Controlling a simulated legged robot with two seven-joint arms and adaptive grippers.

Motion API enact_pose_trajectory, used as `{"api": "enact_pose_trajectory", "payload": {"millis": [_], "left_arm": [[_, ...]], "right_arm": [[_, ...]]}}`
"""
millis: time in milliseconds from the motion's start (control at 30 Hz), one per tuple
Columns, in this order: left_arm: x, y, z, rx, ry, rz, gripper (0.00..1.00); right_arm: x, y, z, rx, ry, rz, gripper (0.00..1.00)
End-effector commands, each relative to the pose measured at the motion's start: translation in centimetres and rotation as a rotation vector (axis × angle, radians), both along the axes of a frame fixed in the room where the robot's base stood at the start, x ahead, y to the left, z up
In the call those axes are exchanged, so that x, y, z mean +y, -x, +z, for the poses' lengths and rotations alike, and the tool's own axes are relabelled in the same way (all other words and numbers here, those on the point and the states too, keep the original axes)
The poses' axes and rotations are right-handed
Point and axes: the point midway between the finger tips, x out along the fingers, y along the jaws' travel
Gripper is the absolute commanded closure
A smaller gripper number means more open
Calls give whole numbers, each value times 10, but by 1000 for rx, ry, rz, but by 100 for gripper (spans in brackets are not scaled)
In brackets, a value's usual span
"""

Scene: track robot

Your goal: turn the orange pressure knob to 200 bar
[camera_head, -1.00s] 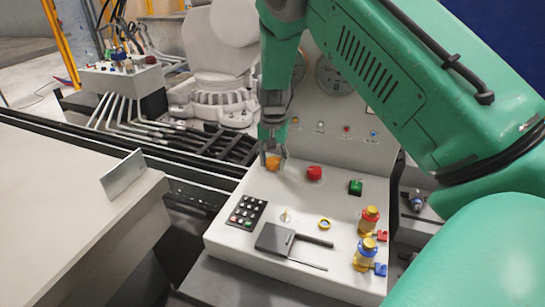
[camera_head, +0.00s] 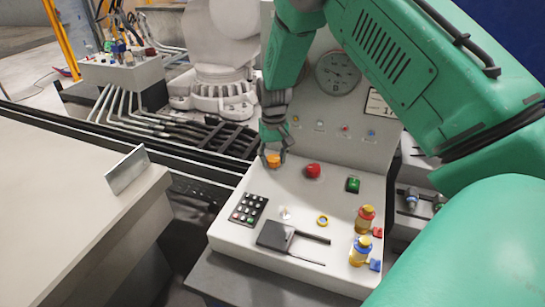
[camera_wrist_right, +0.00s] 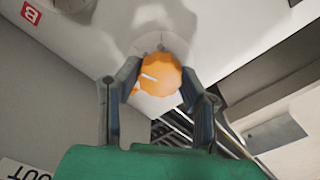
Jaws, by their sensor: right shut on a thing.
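The orange pressure knob (camera_head: 273,160) stands at the upper left of the white control panel (camera_head: 228,232). My right gripper (camera_head: 272,154) comes down from above and is shut on the knob. In the right wrist view the orange knob (camera_wrist_right: 160,76) with a light pointer mark sits between the two fingers of my right gripper (camera_wrist_right: 158,88). A round gauge (camera_head: 338,73) shows on the upright back plate; its reading is too small to tell. My left gripper is not in view.
Near the knob are a red button (camera_head: 313,171), a green switch (camera_head: 353,184), a keypad (camera_head: 249,208) and a black flat piece (camera_head: 275,236). A beige table (camera_head: 60,200) is at the left.

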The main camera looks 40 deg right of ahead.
Motion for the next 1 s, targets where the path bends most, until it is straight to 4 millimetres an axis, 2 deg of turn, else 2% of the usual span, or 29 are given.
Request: {"api": "enact_pose_trajectory", "payload": {"millis": [333,367,400,767,867,1000], "left_arm": [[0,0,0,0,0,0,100],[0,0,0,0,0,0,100],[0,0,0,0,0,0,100],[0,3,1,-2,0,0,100],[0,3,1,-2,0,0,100],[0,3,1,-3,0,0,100]], "right_arm": [[0,0,0,-1,0,2,95],[0,0,0,-1,0,2,55],[0,0,0,-1,0,1,46],[0,0,3,-2,1,1,46],[0,-1,14,-2,0,2,46],[0,-1,42,-4,1,2,46]]}}
